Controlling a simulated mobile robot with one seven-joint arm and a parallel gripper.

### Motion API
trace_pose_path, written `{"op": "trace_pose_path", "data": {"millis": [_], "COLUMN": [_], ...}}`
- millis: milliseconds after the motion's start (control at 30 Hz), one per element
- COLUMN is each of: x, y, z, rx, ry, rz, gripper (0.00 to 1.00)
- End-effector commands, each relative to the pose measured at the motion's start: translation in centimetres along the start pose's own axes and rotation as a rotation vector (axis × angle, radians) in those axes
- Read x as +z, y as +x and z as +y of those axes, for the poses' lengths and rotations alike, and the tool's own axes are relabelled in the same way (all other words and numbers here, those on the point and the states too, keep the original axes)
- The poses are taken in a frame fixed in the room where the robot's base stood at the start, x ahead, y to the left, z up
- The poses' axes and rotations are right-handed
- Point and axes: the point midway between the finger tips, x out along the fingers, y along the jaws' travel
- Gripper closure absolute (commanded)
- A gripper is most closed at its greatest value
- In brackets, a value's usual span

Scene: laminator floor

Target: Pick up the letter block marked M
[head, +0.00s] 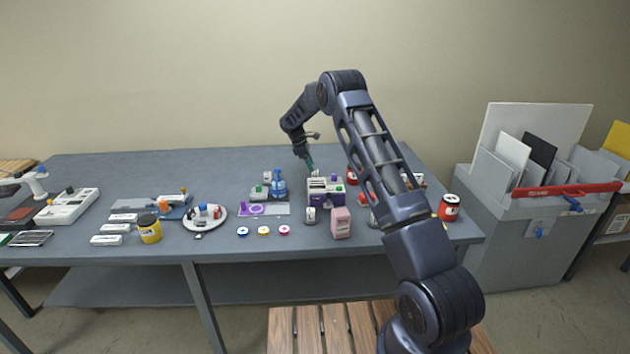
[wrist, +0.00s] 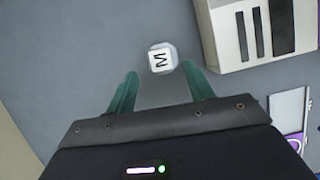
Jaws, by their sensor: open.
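The letter block (wrist: 161,58) is a small white cube with a black M on its top face. In the wrist view it lies on the grey table just beyond my fingertips, roughly centred between them. My gripper (wrist: 162,80) is open and empty, with two green fingers spread apart. In the head view my gripper (head: 309,162) reaches down behind the purple and white device at the back of the table. A small white shape (head: 316,173) by the fingertips there may be the block, but it is too small to read.
A white box with dark slots (wrist: 262,30) stands close to the right of the block in the wrist view. Table left of the block is bare.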

Motion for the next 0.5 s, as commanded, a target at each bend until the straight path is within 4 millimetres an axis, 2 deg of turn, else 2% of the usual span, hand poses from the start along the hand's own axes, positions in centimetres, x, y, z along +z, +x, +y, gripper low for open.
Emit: {"op": "trace_pose_path", "data": {"millis": [233, 500], "x": [0.1, 0.2], "y": [1.6, 5.2], "z": [-0.1, -0.2], "rx": [-0.001, -0.001], "ry": [0.001, 0.000], "rz": [-0.001, 0.000], "gripper": [0.47, 0.47]}}
